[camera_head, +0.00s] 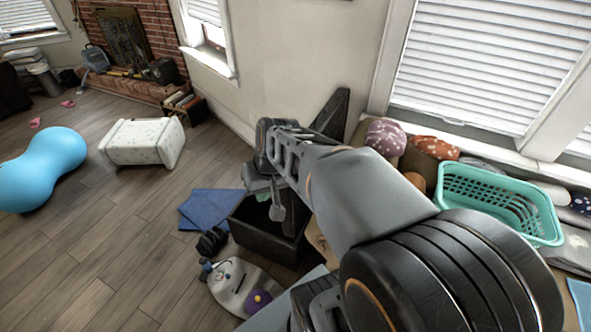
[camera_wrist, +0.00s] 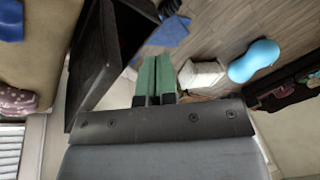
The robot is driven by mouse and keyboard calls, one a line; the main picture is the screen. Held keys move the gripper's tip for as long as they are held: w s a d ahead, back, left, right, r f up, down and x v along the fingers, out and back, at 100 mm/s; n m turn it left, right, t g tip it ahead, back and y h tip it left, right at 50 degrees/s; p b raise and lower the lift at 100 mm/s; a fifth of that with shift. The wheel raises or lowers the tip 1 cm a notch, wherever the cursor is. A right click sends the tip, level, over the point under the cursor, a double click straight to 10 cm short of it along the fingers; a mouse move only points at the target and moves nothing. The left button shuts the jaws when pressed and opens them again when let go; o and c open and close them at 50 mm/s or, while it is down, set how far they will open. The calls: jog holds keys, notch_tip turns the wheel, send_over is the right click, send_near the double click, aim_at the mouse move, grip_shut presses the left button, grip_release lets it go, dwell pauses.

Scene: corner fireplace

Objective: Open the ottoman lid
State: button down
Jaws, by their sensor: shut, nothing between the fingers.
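The ottoman is a black box (camera_head: 254,222) on the floor at the middle of the head view. Its top is open and part of its dark inside shows. A dark panel (camera_head: 334,112), which looks like its lid, stands raised behind my arm. A large dark panel (camera_wrist: 100,60) also shows left of my fingers in the wrist view; I cannot tell whether it is the lid or a box wall. My gripper (camera_wrist: 153,76) has green fingers, shut and empty, right of that panel. In the head view my wrist hangs over the box and hides part of it.
A teal basket (camera_head: 495,205) stands on the window bench at right. Blue cloth (camera_head: 207,208), a dumbbell (camera_head: 212,241) and a plush toy (camera_head: 235,283) lie beside the box. A white stool (camera_head: 143,142) and blue peanut ball (camera_head: 45,168) are farther left. Floor between is clear.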

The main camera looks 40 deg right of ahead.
jog(key=w+d+f+m+t+y+b, duration=0.1)
jog(key=d+f+m+t, duration=0.3)
jog(key=d, duration=0.6)
jog(key=w+d+f+m+t+y+b, duration=0.1)
jog(key=d+f+m, duration=0.2)
jog(key=d+f, duration=0.45)
jog(key=d+f+m+t+y+b, duration=0.2)
jog(key=d+f+m+t, duration=0.1)
jog(key=d, duration=0.8)
jog(key=w+r+p+x, duration=0.1)
jog(key=p+x, duration=0.2)
jog(key=x, duration=1)
jog(key=shift+g+h, duration=0.4)
jog(key=shift+g, duration=0.1)
jog(key=w+a+b, duration=0.1)
jog(key=w, duration=0.1)
jog(key=w+a+b, duration=0.1)
jog(key=w, duration=0.1)
jog(key=w+a+f+b, duration=0.1)
jog(key=w+b, duration=0.1)
jog(key=shift+w, duration=0.2)
jog(key=shift+w+a+r, duration=0.2)
jog(key=shift+w+r, duration=0.05)
